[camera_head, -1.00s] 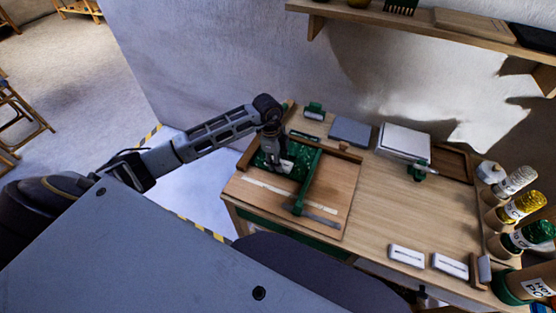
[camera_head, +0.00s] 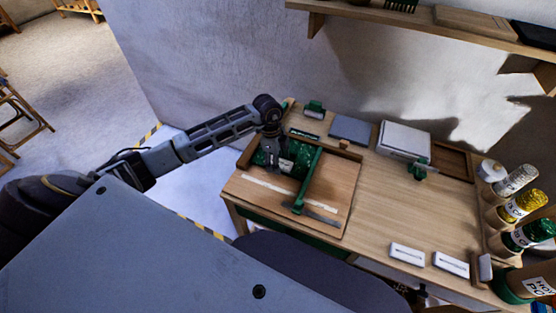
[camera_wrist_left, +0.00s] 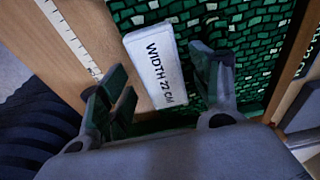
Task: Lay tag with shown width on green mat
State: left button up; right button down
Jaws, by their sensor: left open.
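The green mat (camera_head: 301,154), a woven piece with a brick-like pattern, lies on the wooden board at the left of the table. It also shows in the left wrist view (camera_wrist_left: 255,28). A white tag (camera_wrist_left: 157,62) reading "WIDTH 22 CM" lies near the mat's edge, by the wooden strip; the tag shows small in the head view (camera_head: 286,166). My left gripper (camera_head: 272,162) is just above the tag. In the wrist view its two dark fingers (camera_wrist_left: 160,80) stand apart, one on each side of the tag. My right gripper is out of view.
A green bar (camera_head: 308,180) crosses the board beside the mat, and a white ruler strip (camera_head: 268,187) lies in front. Two white tags (camera_head: 407,254) lie at the table's front. Bottles (camera_head: 522,205) stand at the right. The middle of the table is clear.

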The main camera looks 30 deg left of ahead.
pick_arm(q)
notch_tip(320, 180, up, 12)
jog(key=a, duration=0.1)
jog(key=shift+a, duration=0.4)
dwell(0.5)
dwell(0.6)
